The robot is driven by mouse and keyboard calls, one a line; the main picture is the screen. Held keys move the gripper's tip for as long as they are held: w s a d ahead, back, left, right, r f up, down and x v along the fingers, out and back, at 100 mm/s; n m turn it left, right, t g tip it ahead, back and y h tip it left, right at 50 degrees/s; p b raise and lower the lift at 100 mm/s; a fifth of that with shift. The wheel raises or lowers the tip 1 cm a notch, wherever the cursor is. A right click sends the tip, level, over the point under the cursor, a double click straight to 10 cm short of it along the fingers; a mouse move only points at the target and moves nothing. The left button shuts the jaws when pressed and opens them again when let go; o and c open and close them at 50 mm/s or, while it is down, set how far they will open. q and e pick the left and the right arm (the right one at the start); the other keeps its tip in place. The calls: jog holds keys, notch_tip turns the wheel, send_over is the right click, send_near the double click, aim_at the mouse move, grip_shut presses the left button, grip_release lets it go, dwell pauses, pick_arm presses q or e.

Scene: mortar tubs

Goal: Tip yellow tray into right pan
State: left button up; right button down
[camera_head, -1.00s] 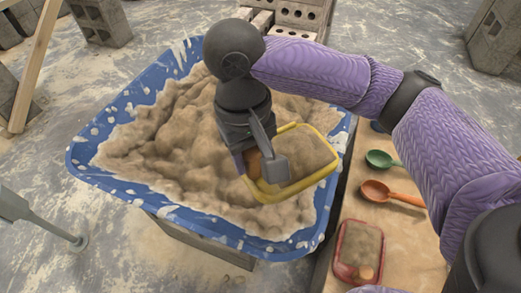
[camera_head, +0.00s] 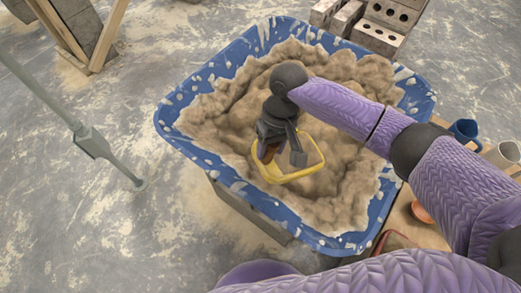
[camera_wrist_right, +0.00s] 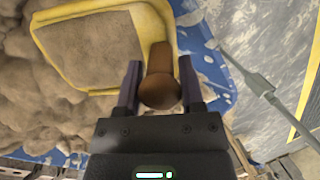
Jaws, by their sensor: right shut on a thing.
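The yellow tray (camera_head: 318,160) is in the head view, over the lumpy tan mortar in the large blue tub (camera_head: 225,178). In the right wrist view the tray (camera_wrist_right: 57,91) has a yellow rim around a flat, grainy brown fill, and a brown handle. My right gripper (camera_head: 282,150) is shut on that handle; its two fingers also show in the wrist view (camera_wrist_right: 160,72). The tray looks near the mortar; I cannot tell if they touch. My left gripper is not in view. No pan can be clearly made out as the right pan.
A board on the right holds a blue cup (camera_head: 464,131), a beige cup (camera_head: 504,155) and an orange item (camera_head: 421,211), partly behind my arm. Grey blocks (camera_head: 383,25) stand behind the tub. A grey metal post (camera_head: 92,142) stands on the floor at left.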

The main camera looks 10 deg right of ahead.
jog(key=d+y+b, duration=0.1)
jog(key=d+r+y+b, duration=0.1)
jog(key=d+y+b, duration=0.1)
jog(key=b, duration=0.1)
jog(key=shift+w+d+r+g, duration=0.25)
jog(key=shift+w+d+g, duration=0.1)
jog(key=shift+d+g, duration=0.05)
jog(key=shift+w+d+r+y, duration=0.15)
jog(key=shift+d+r+y, duration=0.2)
jog(key=shift+d+y, duration=0.25)
jog(key=shift+w+d+r+y, duration=0.1)
jog(key=shift+d+r+y, duration=0.25)
jog(key=shift+d+y, duration=0.25)
pick_arm(q)
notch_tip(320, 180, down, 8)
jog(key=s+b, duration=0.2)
jog(key=b, duration=0.2)
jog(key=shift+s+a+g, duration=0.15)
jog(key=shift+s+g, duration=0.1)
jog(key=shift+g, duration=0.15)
pick_arm(e)
jog(key=d+y, duration=0.1)
jog(key=d+r+y, duration=0.1)
jog(key=d, duration=0.1)
jog(key=w+d+r+g+y, duration=0.1)
jog(key=d, duration=0.1)
jog(key=shift+d+n+y, duration=0.1)
jog(key=shift+n+y, duration=0.3)
